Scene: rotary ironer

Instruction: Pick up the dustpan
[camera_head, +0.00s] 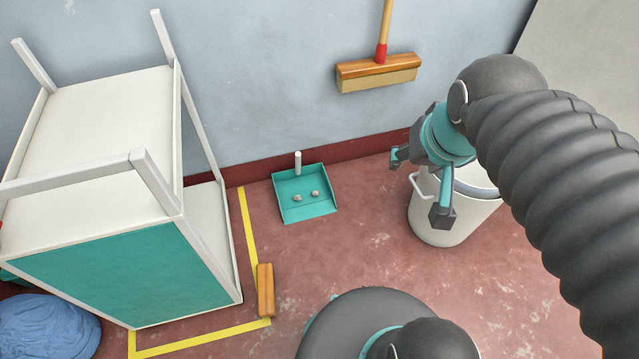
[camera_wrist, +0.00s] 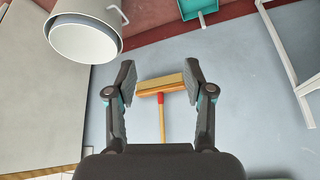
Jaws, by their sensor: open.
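The teal dustpan (camera_head: 306,207) lies on the red floor near the wall in the head view, with its short white handle (camera_head: 298,162) pointing toward the wall. Two small grey lumps (camera_head: 306,196) lie in it. A part of the dustpan (camera_wrist: 196,8) also shows at the top edge of the wrist view. My gripper (camera_head: 418,186) is open and empty, to the right of the dustpan and apart from it, in front of the white bucket in the head view. In the wrist view its two fingers (camera_wrist: 160,78) are spread, with nothing between them but the broom head far behind.
A white bucket (camera_head: 452,222) stands on the floor at the right. A broom (camera_head: 378,73) is against the wall. A white and teal shelved cart (camera_head: 110,262) stands at the left, with yellow floor tape (camera_head: 200,343) and a wooden brush (camera_head: 265,290) near it. Floor around the dustpan is clear.

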